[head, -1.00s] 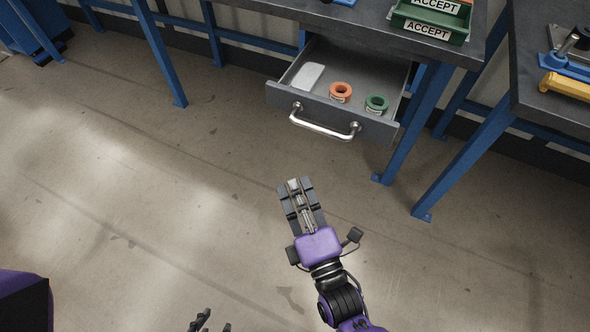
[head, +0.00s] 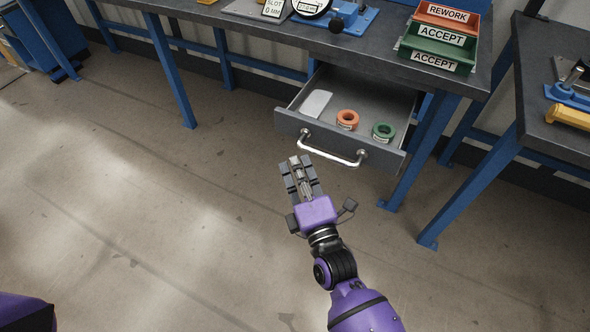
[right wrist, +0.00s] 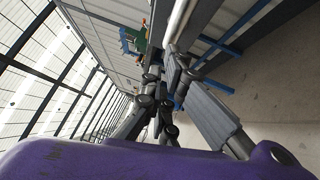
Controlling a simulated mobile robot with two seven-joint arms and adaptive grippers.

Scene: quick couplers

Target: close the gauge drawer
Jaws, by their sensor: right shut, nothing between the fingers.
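The gauge drawer (head: 340,146) hangs open under the workbench, with a silver bar handle (head: 332,155) on its grey front. Inside lie a pale flat piece (head: 315,103), an orange ring (head: 347,119) and a green ring (head: 383,131). My right gripper (head: 299,162) is shut and empty. In the head view its fingertips appear just below the left end of the handle; whether they touch it I cannot tell. The right wrist view shows the dark fingers (right wrist: 170,90) close together, with a bright bar beside them. My left gripper is not in view.
On the workbench (head: 390,50) stand stacked trays (head: 440,37) marked REWORK and ACCEPT, and a blue fixture (head: 350,20). Blue table legs (head: 420,140) stand right of the drawer. A second bench (head: 545,130) is at the right. The floor in front is clear.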

